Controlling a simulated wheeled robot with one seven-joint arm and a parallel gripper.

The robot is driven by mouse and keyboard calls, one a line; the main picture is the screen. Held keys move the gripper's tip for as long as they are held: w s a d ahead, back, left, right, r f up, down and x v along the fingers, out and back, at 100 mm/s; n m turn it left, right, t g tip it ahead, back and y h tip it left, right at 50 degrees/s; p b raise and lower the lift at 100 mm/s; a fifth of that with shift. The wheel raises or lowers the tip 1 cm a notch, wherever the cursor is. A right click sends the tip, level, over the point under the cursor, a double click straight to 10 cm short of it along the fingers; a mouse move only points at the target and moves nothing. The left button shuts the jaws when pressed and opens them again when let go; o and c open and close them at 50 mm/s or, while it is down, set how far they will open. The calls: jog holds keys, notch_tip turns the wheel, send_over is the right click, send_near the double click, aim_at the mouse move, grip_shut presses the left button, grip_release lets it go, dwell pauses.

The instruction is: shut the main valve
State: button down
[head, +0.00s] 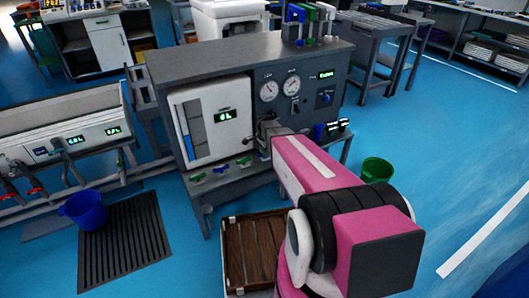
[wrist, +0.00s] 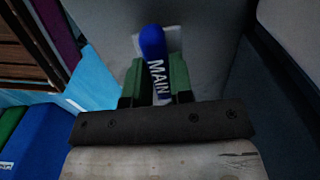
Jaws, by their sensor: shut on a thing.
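The main valve shows in the wrist view as a blue lever handle (wrist: 152,42) with "MAIN" in white letters. My gripper (wrist: 156,82) has its two green-padded fingers on either side of the handle and is shut on it. The handle's rounded end sticks out beyond the fingers. In the head view my gripper (head: 264,132) is at the front of the grey test bench (head: 235,58), right of the white panel with a "0L" display. My pink arm hides the valve there, and its pivot is not visible.
Two round gauges (head: 279,89) sit above my gripper on the bench front. Several small coloured handles (head: 220,172) line the lower shelf. A wooden crate (head: 250,250), a green bucket (head: 377,169) and a blue bucket (head: 84,210) stand on the floor.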

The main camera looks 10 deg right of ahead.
jog(key=c, duration=1)
grip_release()
jog(key=shift+r, duration=0.1)
notch_tip(320, 180, up, 11)
jog(key=shift+f, duration=0.2)
